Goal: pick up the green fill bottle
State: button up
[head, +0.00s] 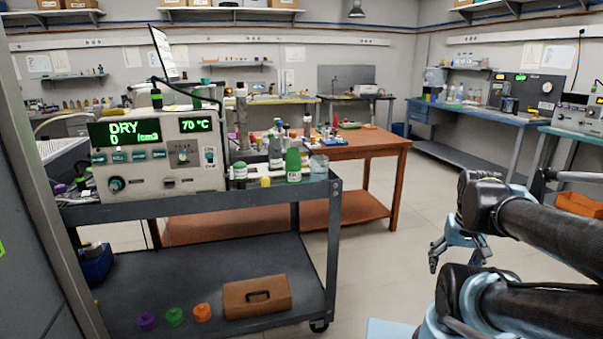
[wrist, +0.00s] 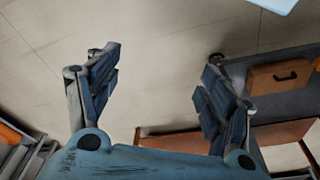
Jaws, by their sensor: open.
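The green bottle (head: 293,166) with a pale label stands upright at the right end of the cart's top shelf in the head view. A smaller white bottle with a green cap (head: 240,174) stands left of it. My gripper (head: 459,258) is at the right of the head view, in the air over the floor, well right of the cart and apart from the bottles. In the wrist view my gripper (wrist: 161,68) is open and empty, with bare floor between its fingers. The green bottle does not show in the wrist view.
The grey cart (head: 262,203) carries a machine (head: 150,180) reading DRY and 70 °C. Its lower shelf holds a brown box (head: 257,297) and purple, green and orange pieces. A wooden table (head: 372,148) stands behind. Open floor lies between the cart and my arm.

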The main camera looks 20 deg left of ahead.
aim_at(293, 160)
jog(key=z, duration=0.05)
jog(key=k, duration=1.1)
jog(key=u, duration=0.6)
jog(key=i, duration=1.25)
jog(key=z, duration=0.55)
